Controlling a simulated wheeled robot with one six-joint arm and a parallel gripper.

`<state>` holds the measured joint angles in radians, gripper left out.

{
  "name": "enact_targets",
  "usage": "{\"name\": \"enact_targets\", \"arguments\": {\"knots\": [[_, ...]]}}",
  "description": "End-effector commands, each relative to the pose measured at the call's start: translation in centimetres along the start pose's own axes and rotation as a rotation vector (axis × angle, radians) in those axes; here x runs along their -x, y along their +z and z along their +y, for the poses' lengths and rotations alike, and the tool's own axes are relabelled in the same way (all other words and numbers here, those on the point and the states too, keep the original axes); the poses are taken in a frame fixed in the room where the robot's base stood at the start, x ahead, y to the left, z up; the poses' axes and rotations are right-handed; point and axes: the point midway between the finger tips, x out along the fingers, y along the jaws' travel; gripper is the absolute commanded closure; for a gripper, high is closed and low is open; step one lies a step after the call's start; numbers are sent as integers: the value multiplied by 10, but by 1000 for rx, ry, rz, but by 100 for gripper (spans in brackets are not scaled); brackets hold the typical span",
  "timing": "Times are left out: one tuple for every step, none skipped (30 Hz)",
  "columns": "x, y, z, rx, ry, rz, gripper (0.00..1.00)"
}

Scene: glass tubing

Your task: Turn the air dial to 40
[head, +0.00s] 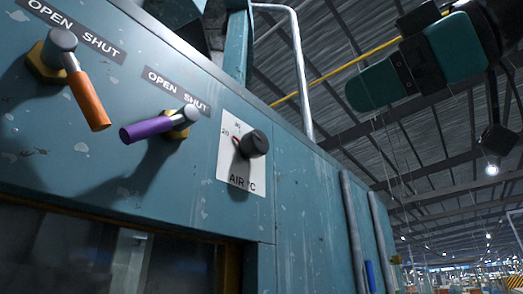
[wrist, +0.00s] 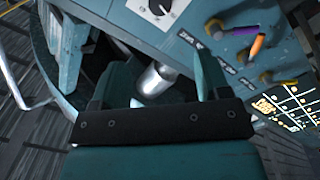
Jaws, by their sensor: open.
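The air dial (head: 255,145) is a dark round knob on a white plate (head: 236,172) marked "AIR °C", on a teal machine panel. A "20" and a small red mark show at the knob's left; the rest of the scale is mostly hidden behind the knob. The dial (wrist: 160,6) is cut off at the top edge of the wrist view. My gripper (wrist: 156,64) is open in the wrist view, with nothing between its fingers and apart from the dial. My arm (head: 430,62) shows at the upper right of the head view, away from the panel.
An orange-handled lever (head: 88,98) and a purple-handled lever (head: 150,128) stick out left of the dial, under "OPEN SHUT" labels. A pale vertical pipe (head: 301,75) rises behind the panel. Grey bars (head: 359,235) stand right of the dial. Open air lies between arm and panel.

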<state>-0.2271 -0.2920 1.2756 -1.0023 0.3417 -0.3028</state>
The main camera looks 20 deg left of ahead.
Motion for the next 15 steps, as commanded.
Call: {"name": "enact_targets", "arguments": {"knots": [[-3,0,0,-1,-2,3,30],[-5,0,0,-1,-3,4,30],[-8,0,-1,-2,-3,4,30],[-11,0,-1,-3,-4,4,30],[-14,0,-1,-3,-4,5,30],[-19,0,-1,-3,-4,5,30],[-22,-1,-2,-3,-5,5,30],[-26,0,-2,-3,-6,3,30],[-32,-1,-2,-5,-7,2,30],[-37,-1,-1,-6,-7,2,30],[-42,-1,0,-6,-7,2,30],[-49,-1,-1,-6,-6,2,30],[-54,-1,-1,-5,-7,2,30],[-59,-1,-2,-6,-9,0,30],[-69,-2,0,-7,-9,0,30]]}}
